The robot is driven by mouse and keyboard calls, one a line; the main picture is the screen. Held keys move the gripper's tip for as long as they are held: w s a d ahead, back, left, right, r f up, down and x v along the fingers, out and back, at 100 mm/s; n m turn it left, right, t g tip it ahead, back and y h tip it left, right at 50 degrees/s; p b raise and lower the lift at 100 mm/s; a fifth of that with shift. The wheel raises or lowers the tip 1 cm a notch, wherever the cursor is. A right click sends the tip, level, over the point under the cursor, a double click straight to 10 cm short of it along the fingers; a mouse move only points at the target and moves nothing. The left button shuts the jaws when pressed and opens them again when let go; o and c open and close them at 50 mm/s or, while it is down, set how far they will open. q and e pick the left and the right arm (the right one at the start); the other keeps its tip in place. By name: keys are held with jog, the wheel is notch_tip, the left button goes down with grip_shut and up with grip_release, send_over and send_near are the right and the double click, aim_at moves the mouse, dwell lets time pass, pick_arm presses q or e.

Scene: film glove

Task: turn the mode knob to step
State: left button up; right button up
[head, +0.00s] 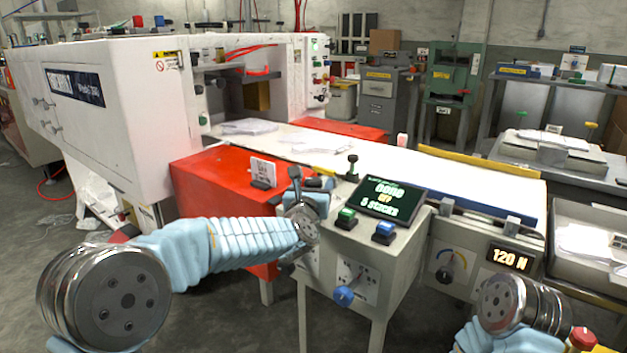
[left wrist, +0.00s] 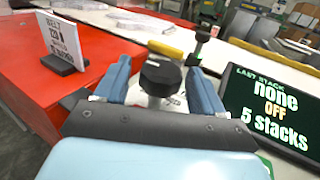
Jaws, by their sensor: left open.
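My left gripper (head: 308,184) is over the left part of the console top in the head view. In the left wrist view its two blue fingers (left wrist: 160,70) are open, one on each side of a black-capped knob (left wrist: 159,76) on a metal stem. Whether they touch it I cannot tell. My gripper and wrist largely hide this knob in the head view. I cannot read a mode label there. My right gripper is out of view.
A green button (head: 346,214) and a blue button (head: 385,229) sit before the display. A black-topped lever (head: 352,161) stands behind. A blue knob (head: 344,296) is on the console front. A small sign (head: 263,170) stands on the red cover (head: 215,190) to the left.

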pick_arm(q)
jog(key=shift+w, duration=0.35)
